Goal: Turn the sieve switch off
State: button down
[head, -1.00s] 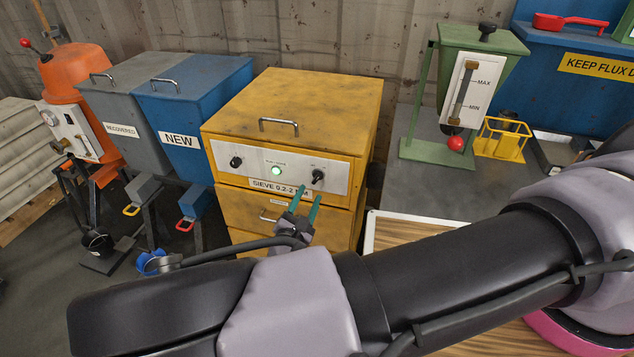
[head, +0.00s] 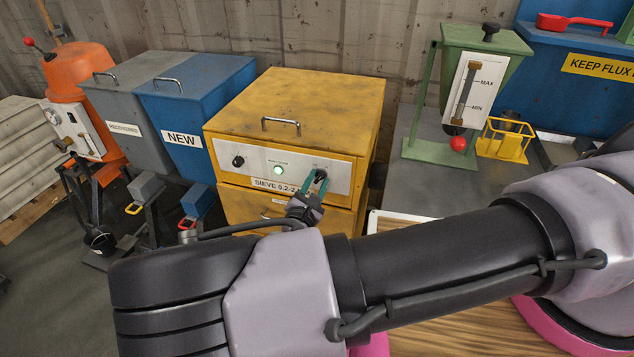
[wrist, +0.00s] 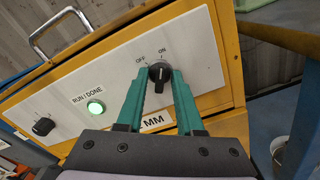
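The sieve is a yellow cabinet (head: 290,105) with a white control panel (head: 230,152). Its black switch knob (wrist: 160,73) sits on the right of the panel, with OFF printed at its upper left and ON at its upper right. The knob's mark points up toward ON. My gripper (wrist: 159,74) is at the panel with its two green fingers apart, one on each side of the knob. Whether the fingertips touch the knob cannot be told. In the head view the fingers (head: 317,184) partly cover the knob. The RUN/DONE light (wrist: 95,107) glows green.
Another black knob (wrist: 43,126) is at the panel's left. A metal handle (head: 281,125) sticks out above the panel. A blue NEW bin (head: 195,90) stands left of the sieve, and a green hopper stand (head: 440,150) stands to its right.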

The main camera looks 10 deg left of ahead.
jog(key=shift+n, duration=0.3)
jog(key=n, duration=1.1)
jog(key=shift+a, duration=0.1)
dwell(0.5)
jog(key=c, duration=0.9)
grip_release()
jog(key=s, duration=1.1)
jog(key=shift+a, duration=0.4)
